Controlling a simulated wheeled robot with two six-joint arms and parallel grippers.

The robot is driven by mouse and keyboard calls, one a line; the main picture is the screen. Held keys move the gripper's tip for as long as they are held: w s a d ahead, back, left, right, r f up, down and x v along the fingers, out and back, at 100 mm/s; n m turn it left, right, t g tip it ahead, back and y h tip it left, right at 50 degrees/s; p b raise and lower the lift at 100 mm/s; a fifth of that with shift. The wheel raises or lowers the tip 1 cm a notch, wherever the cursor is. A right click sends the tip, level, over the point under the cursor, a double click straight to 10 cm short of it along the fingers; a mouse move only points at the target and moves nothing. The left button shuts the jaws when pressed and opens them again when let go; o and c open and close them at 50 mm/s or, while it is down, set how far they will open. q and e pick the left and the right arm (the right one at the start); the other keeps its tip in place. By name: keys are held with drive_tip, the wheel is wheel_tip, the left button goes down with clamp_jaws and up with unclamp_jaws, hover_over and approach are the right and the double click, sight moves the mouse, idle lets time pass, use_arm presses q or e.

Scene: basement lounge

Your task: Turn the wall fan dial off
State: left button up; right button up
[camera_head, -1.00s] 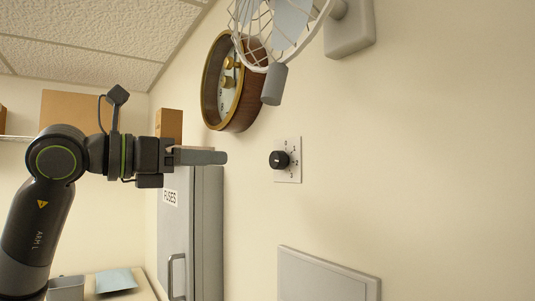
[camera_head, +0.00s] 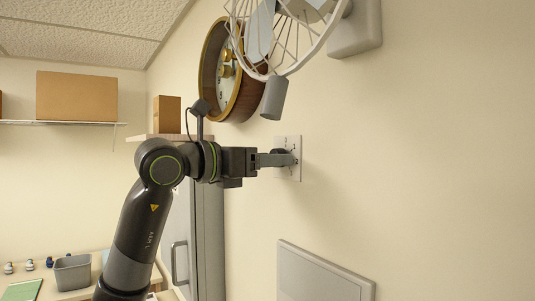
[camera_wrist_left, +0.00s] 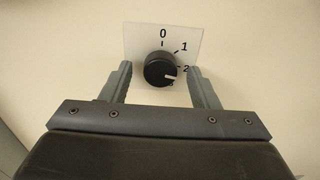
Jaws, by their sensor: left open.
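The wall fan dial is a round black knob on a white plate (camera_head: 296,171) on the cream wall. In the left wrist view the knob (camera_wrist_left: 158,68) shows the marks 0, 1 and 2 around it, with a 3 partly hidden below. Its white pointer mark is at the lower right, near 2 and 3. My left gripper (camera_head: 290,158) is at the plate, and its fingers hide most of the knob in the head view. In the left wrist view the gripper (camera_wrist_left: 159,72) is open, one finger on each side of the knob, with gaps visible. My right gripper is out of view.
The caged wall fan (camera_head: 290,35) with a grey motor end (camera_head: 273,98) hangs above the dial. A round wooden clock (camera_head: 245,95) is at its upper left. A grey fuse cabinet (camera_head: 209,240) is lower left, a flat wall panel (camera_head: 325,275) below. Wall at right is bare.

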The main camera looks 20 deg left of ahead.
use_arm(q)
drive_tip(key=c, duration=1)
drive_tip(key=shift+o, duration=0.2)
drive_tip(key=n+b, duration=1.1)
drive_tip(key=n, duration=0.8)
drive_tip(key=shift+d+r+n, duration=0.1)
drive_tip(key=shift+n, duration=0.3)
